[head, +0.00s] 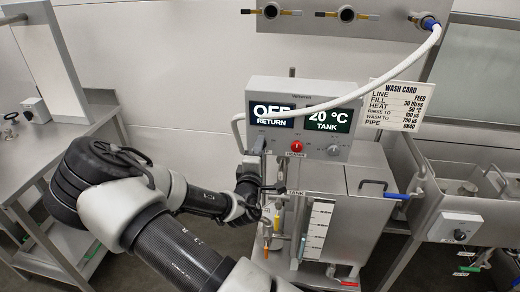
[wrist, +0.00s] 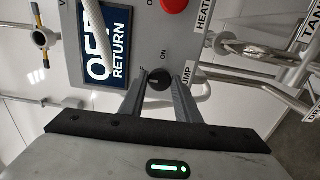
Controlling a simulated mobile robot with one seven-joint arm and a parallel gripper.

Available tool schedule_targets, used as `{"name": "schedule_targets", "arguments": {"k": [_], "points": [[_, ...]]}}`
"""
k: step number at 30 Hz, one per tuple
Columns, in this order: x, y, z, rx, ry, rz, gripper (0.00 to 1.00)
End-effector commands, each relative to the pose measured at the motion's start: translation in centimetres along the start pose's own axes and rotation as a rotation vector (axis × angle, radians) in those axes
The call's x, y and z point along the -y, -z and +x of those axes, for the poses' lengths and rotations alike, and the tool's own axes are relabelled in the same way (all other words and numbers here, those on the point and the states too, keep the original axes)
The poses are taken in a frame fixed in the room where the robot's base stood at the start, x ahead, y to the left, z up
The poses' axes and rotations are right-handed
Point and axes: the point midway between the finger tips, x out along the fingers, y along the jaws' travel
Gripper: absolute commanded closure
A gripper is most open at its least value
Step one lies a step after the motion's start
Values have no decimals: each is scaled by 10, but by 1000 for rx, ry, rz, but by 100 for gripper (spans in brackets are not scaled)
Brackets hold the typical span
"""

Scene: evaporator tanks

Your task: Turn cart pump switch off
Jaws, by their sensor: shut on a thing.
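The cart's control box (head: 300,100) has two dark displays on its front. The left one (head: 272,114) reads OFF RETURN and the right one (head: 328,119) reads 20 °C TANK. In the wrist view, the black round pump switch (wrist: 160,80) sits on the box face beside a PUMP label (wrist: 189,74), with ON printed near it. My gripper (wrist: 157,76) has one finger on each side of this knob and is shut on it. In the head view my gripper (head: 260,150) is at the lower left of the box, and the pump switch is hard to make out there.
A red knob (head: 297,146) and a grey dial (head: 333,150) are to the right on the box. A white hose (head: 400,68) arcs down in front of the displays. Pipes and valves (head: 272,225) stand below my gripper. A steel bench (head: 60,150) is at left.

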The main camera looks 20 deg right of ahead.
Motion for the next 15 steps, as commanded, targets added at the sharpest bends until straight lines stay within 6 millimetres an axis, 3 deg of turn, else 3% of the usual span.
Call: {"name": "schedule_targets", "arguments": {"k": [7, 8, 10, 15], "points": [[1, 0, 0, 0, 2, -2, 93], [1, 0, 0, 0, 2, -2, 67], [1, 0, 0, 0, 2, -2, 55], [0, 0, 0, 0, 1, -1, 53]]}}
